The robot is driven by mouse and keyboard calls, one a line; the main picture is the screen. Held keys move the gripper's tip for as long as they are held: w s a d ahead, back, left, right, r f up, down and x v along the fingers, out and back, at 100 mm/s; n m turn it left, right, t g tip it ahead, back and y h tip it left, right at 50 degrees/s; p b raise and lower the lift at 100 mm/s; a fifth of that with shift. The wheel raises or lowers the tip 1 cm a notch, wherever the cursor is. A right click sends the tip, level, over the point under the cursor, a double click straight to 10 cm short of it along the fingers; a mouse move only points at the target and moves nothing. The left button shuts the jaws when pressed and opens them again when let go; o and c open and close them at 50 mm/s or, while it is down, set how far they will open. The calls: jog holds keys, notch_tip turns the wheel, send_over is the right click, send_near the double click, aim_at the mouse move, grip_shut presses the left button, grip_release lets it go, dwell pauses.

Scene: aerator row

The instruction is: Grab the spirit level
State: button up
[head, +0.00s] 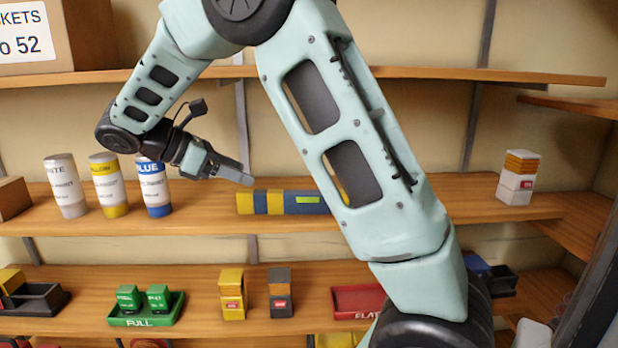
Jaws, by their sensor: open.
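The spirit level (286,202) lies lengthwise on the middle shelf in the head view. It is a blue-grey bar with yellow bands at its left end and a green vial window. The fingertips appear just above the level's left end. I cannot tell from this view whether they touch it. Nothing shows between the fingers.
White, yellow and blue labelled cans (108,186) stand left of the level, close to my gripper. A white and orange stack (518,178) stands far right on the middle shelf (470,195). The upper shelf (440,73) runs above. Green blocks in a tray (145,312) sit below.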

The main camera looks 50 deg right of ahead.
jog(key=r, duration=0.1)
jog(key=p, duration=0.5)
send_near(306, 192)
jog(key=x, duration=0.3)
jog(key=shift+w+d+r, duration=0.1)
jog(key=shift+w+d, duration=0.15)
jog(key=shift+d, duration=0.1)
jog(key=shift+h, duration=0.3)
jog(key=p+x, duration=0.1)
jog(key=x, duration=0.1)
jog(key=p+x, duration=0.2)
jog(key=x, duration=0.1)
jog(key=shift+s+a, duration=0.2)
jog(key=shift+s, duration=0.1)
jog(key=shift+s+d+f, duration=0.1)
jog(key=shift+d+f, duration=0.2)
jog(key=shift+f, duration=0.1)
jog(key=shift+a, duration=0.1)
jog(key=c, duration=1.4)
